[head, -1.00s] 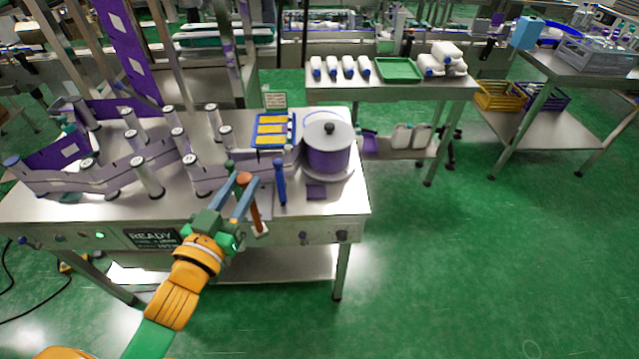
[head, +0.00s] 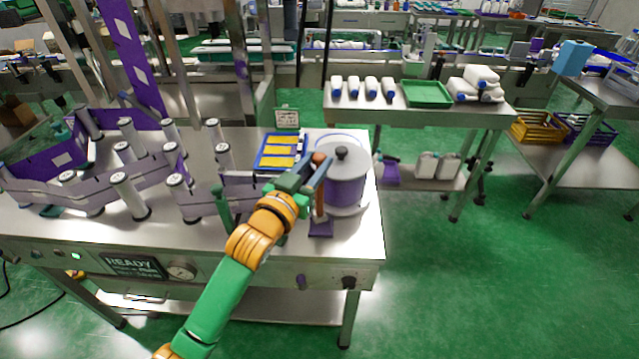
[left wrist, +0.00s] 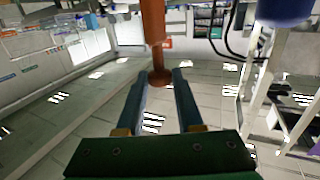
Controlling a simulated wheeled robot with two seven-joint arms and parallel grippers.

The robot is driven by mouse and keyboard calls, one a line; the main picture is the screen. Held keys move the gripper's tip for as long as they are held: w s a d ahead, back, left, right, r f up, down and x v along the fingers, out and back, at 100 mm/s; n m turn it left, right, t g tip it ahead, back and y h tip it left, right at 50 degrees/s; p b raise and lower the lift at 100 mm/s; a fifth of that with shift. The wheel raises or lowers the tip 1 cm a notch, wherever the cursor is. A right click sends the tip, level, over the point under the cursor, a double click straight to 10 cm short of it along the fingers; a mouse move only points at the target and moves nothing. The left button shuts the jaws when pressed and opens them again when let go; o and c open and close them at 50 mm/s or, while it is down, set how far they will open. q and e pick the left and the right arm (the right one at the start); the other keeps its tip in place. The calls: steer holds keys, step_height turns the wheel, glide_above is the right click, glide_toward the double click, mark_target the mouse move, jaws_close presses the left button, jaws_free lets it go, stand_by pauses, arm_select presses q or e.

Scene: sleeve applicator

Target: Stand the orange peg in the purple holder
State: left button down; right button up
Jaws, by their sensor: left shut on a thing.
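The orange peg (head: 320,200) is upright in the head view, its rounded top just above my left gripper (head: 314,172). My left gripper is shut on the peg near its upper end. The purple holder (head: 321,230) is at the front right of the steel table, directly below the peg. The peg's lower end appears at the holder; I cannot tell if it is inside or just above. In the left wrist view the orange peg (left wrist: 153,25) lies between the fingertips (left wrist: 158,78), running up out of the picture. My right gripper is not in view.
A purple pot with a grey lid (head: 342,180) stands right behind the peg. A blue tray with yellow blocks (head: 277,153) is behind my arm. Metal posts and purple guide rails (head: 130,180) fill the table's left side. The table's front right corner is clear.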

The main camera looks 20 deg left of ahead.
arm_select(q)
steer(key=shift+w+d+f, duration=0.1)
steer(key=shift+w+f, duration=0.2)
steer(key=shift+f, duration=0.15)
step_height(320, 180, down, 3)
steer(key=shift+f, duration=0.15)
steer(key=c, duration=0.5)
jaws_free()
steer(key=shift+c, duration=0.2)
steer(key=shift+s, duration=0.1)
steer(key=s+a+b, duration=0.1)
steer(key=s, duration=1)
steer(key=shift+s+a, duration=0.15)
steer(key=shift+s, duration=0.25)
